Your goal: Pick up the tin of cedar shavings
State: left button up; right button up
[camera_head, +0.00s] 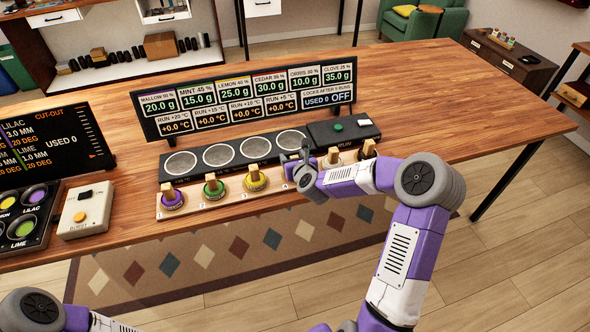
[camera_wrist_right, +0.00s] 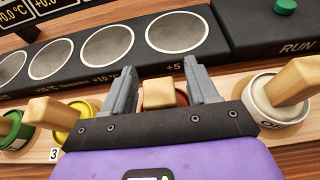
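The row of tins stands on a pale wooden rack (camera_head: 235,197) in front of a black unit with round grey discs. The reddish-brown tin (camera_wrist_right: 160,98), in the cedar place after the yellow one, has a wooden block handle (camera_wrist_right: 165,72). In the head view my right gripper (camera_head: 305,160) covers most of it. In the wrist view my right gripper (camera_wrist_right: 162,88) is open, its grey fingers on either side of the block, with gaps visible. The tin's lower part is hidden by the gripper body. My left gripper is out of view.
The purple tin (camera_head: 172,198), green tin (camera_head: 214,187) and yellow tin (camera_head: 255,178) stand left; a white tin (camera_wrist_right: 275,100) stands right. Behind are the black disc unit (camera_head: 203,173) and the display board (camera_head: 138,112). The table's right end is clear.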

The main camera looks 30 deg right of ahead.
jog(key=c, duration=1)
